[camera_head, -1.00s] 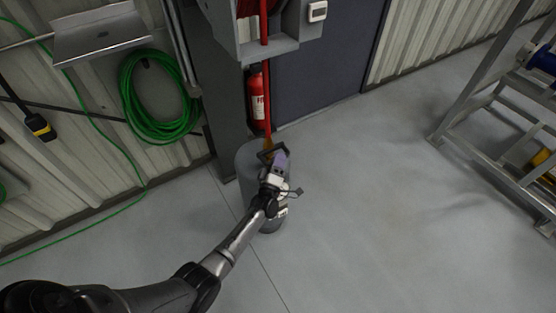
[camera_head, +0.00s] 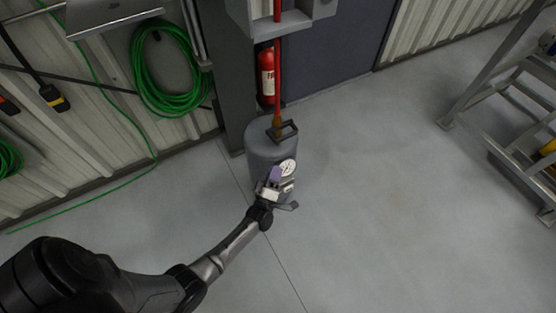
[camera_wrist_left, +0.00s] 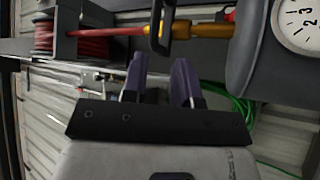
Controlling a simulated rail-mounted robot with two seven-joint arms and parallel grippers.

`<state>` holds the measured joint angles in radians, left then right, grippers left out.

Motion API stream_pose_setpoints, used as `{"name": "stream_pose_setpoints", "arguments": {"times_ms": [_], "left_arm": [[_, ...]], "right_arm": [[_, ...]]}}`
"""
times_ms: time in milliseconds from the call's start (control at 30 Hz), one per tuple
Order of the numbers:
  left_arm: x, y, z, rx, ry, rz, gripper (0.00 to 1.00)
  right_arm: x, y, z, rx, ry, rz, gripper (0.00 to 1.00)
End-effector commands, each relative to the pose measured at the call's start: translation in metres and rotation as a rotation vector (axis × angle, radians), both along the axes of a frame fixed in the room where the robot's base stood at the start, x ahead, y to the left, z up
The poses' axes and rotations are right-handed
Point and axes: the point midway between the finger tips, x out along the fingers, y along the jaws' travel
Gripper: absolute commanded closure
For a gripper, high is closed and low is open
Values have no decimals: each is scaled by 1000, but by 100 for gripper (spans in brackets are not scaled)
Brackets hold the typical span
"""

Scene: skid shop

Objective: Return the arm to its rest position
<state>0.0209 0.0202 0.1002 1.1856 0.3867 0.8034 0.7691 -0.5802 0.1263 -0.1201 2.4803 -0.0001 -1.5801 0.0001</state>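My left arm (camera_head: 228,248) reaches in from the lower left of the head view. Its gripper (camera_head: 274,174) is in front of the grey cylinder (camera_head: 262,145), close to the round gauge (camera_head: 287,168) on its side. In the left wrist view the two purple fingers (camera_wrist_left: 160,78) stand apart with nothing between them, so the gripper is open. The black handle (camera_wrist_left: 160,22) on the cylinder's top lies beyond the fingertips, clear of them. The cylinder (camera_wrist_left: 268,70) and its gauge (camera_wrist_left: 301,22) fill the right side there. My right gripper is out of view.
A red extinguisher (camera_head: 267,76) hangs on the wall behind the cylinder. A green hose coil (camera_head: 168,72) and a metal shelf (camera_head: 112,14) are on the left wall. The floor (camera_head: 385,200) between is clear.

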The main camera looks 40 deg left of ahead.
Motion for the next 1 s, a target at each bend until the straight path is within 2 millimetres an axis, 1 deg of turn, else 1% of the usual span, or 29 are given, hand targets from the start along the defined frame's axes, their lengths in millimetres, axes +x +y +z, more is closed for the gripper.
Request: {"name": "stream_pose_setpoints", "arguments": {"times_ms": [100,233,767,867,933,1000], "left_arm": [[-6,-3,-2,0,0,0,73],[-8,-3,-3,0,0,0,73],[-8,-3,-4,0,0,0,73],[-8,-3,-4,21,9,10,73],[-5,-5,-9,57,62,15,73],[1,-8,-22,84,163,-2,73]], "right_arm": [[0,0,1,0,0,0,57],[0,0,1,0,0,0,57],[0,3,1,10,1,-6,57],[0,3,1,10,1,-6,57],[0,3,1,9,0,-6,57],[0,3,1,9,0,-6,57]]}}
